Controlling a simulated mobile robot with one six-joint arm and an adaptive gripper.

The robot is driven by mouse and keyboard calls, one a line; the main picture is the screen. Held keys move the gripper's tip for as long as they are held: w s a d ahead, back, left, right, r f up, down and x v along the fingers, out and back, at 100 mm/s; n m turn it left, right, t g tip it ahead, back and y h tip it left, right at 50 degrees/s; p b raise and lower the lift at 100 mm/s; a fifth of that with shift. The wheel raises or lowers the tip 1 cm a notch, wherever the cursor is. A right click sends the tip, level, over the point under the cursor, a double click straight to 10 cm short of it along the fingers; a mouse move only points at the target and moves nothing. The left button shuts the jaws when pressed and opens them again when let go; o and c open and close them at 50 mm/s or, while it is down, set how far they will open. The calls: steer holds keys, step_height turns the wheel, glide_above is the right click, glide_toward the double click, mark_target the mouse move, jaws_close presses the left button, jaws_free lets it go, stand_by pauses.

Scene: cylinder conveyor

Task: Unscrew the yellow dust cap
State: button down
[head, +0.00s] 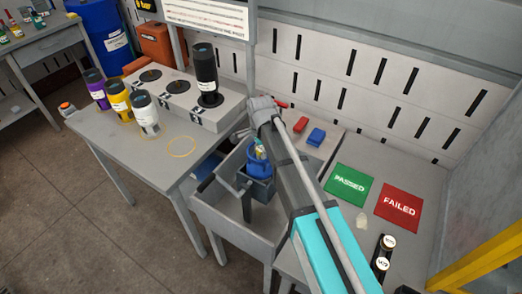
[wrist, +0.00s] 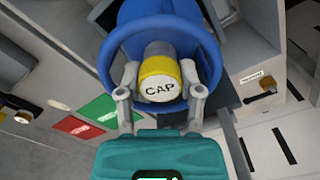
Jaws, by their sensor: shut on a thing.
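The yellow dust cap (wrist: 158,68) has a grey end face marked "CAP" and sits on the end of a blue cylinder (wrist: 125,45). My gripper (wrist: 159,76) has one finger on each side of the cap and is shut on it. My gripper there is small and partly hidden by my arm, and the cap can barely be made out.
Purple (head: 97,88), yellow (head: 118,99) and white (head: 145,115) cylinders stand on the left table. A black cylinder (head: 205,70) stands on the grey rack. Green PASSED (head: 348,185) and red FAILED (head: 398,205) mats lie at right, near small black cylinders (head: 381,265).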

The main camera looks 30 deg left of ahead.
steer(key=shift+n, duration=1.8)
steer(key=shift+n, duration=3)
steer(key=shift+n, duration=0.3)
steer(key=n, duration=0.5)
steer(key=shift+n, duration=0.4)
